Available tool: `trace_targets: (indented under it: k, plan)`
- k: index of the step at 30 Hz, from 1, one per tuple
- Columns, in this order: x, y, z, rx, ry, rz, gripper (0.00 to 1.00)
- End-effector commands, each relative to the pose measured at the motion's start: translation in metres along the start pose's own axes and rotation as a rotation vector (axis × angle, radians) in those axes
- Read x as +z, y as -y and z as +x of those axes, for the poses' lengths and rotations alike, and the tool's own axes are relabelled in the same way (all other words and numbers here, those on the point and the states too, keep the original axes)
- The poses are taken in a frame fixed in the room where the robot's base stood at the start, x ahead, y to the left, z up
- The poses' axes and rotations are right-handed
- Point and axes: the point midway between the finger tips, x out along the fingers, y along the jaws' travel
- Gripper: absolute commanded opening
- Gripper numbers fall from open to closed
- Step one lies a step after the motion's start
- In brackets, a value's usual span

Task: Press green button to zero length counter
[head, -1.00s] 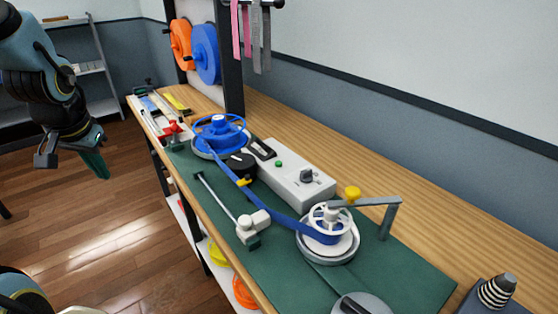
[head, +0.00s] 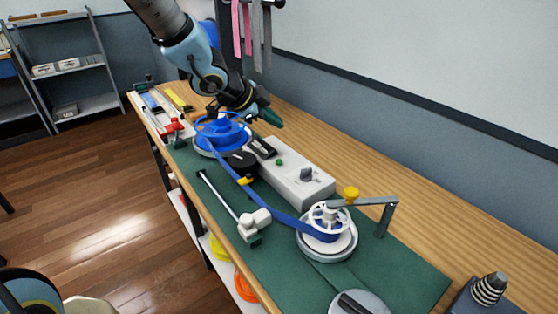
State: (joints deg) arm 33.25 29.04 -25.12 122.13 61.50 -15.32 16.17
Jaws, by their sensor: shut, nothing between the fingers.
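The green button (head: 279,162) is a small round knob on top of a light grey control box (head: 310,185), near the box's far left end. A dark round knob (head: 306,174) sits on the same box. A black piece with a small window (head: 262,147), perhaps the length counter, stands just left of the box; its reading is too small to see. My gripper (head: 272,118) is shut and empty, its green fingertips above the bench behind the blue reel. It appears higher in the picture than the green button and apart from it.
A blue reel (head: 221,132) stands beneath my arm, with blue strap running to a white-hubbed reel (head: 328,222). A grey crank arm with a yellow knob (head: 351,193) stands at right. A slide rod with a white block (head: 254,222) lies in front. Bare wood (head: 350,165) lies behind the box.

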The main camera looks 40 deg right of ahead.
Motion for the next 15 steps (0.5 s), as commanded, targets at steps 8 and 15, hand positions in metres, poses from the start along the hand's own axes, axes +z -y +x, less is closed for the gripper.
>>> trace_targets:
  k: [8, 15]
  plan:
    - [0.002, -0.001, 0.001, -0.001, 0.002, -0.003, 0.00]
    - [0.012, -0.010, 0.014, -0.001, 0.003, -0.003, 0.00]
